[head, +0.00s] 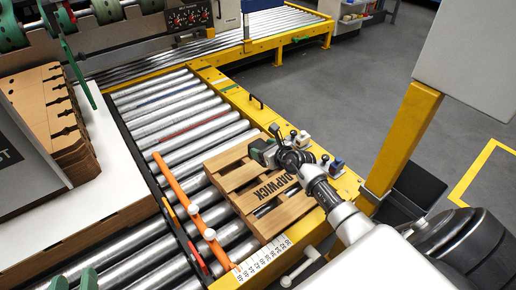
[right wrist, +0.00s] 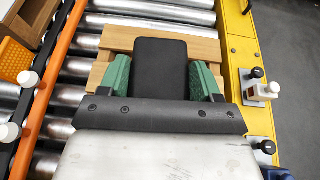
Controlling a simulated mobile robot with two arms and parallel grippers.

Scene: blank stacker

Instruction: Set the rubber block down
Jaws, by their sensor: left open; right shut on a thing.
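The black rubber block (right wrist: 160,68) is between the green fingers of my right gripper (right wrist: 161,85) in the right wrist view. The gripper is shut on it. In the head view my right gripper (head: 264,153) is over the far right part of a wooden pallet (head: 240,176), and the block is mostly hidden there. The pallet lies on the rollers and also shows behind the block in the right wrist view (right wrist: 200,47). I cannot tell whether the block touches it. My left gripper (head: 73,281) is open at the bottom left edge, with only its green fingertips showing.
An orange guide rail (head: 183,193) with white knobs runs left of the pallet. The yellow conveyor frame (head: 236,97) carries small levers on the right. A ruler strip (head: 262,262) lies in front. Brown cardboard blanks (head: 50,115) stand at the left. Rollers (head: 175,108) behind the pallet are bare.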

